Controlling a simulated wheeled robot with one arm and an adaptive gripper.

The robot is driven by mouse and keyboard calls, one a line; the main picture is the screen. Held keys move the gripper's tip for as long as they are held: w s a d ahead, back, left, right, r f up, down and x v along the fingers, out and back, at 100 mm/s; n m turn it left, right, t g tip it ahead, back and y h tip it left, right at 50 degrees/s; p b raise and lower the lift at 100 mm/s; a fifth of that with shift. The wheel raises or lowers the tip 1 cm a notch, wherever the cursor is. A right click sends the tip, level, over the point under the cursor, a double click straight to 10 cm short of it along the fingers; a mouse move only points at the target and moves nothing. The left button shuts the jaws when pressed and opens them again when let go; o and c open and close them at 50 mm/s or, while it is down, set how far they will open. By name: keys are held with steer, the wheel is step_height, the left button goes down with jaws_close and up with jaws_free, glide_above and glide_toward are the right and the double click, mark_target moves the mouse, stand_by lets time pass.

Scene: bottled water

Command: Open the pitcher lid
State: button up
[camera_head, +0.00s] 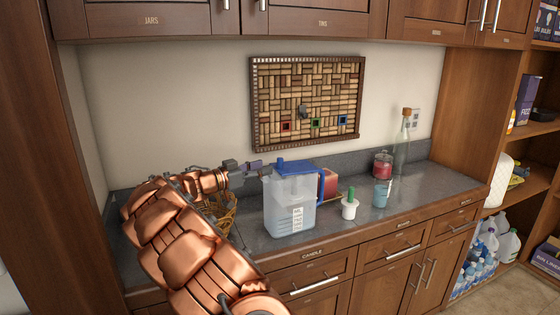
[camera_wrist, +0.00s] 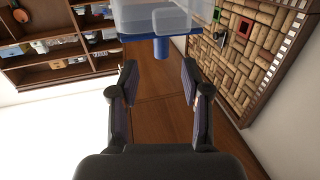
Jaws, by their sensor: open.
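The pitcher (camera_head: 284,205) is clear, with a blue lid (camera_head: 295,167), a blue handle on its right and a white label on its front. It stands upright on the counter, and the lid lies across its top. My gripper (camera_head: 262,168) is at lid height, just left of the lid. In the wrist view my gripper (camera_wrist: 159,76) has its two fingers apart with nothing between them. The clear pitcher body (camera_wrist: 140,18) and a blue part of it (camera_wrist: 161,48) show beyond the fingertips. I cannot tell whether a finger touches the lid.
A wicker basket (camera_head: 222,212) is behind my arm, partly hidden. A white container with a green top (camera_head: 349,206), a blue cup (camera_head: 380,195), a red jar (camera_head: 382,165) and a tall bottle (camera_head: 403,145) stand to the right.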

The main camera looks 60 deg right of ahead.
mark_target(280, 168)
steer(key=p+x, duration=0.3)
steer(key=x, duration=0.4)
steer(key=shift+d, duration=0.45)
jaws_close()
stand_by(0.4)
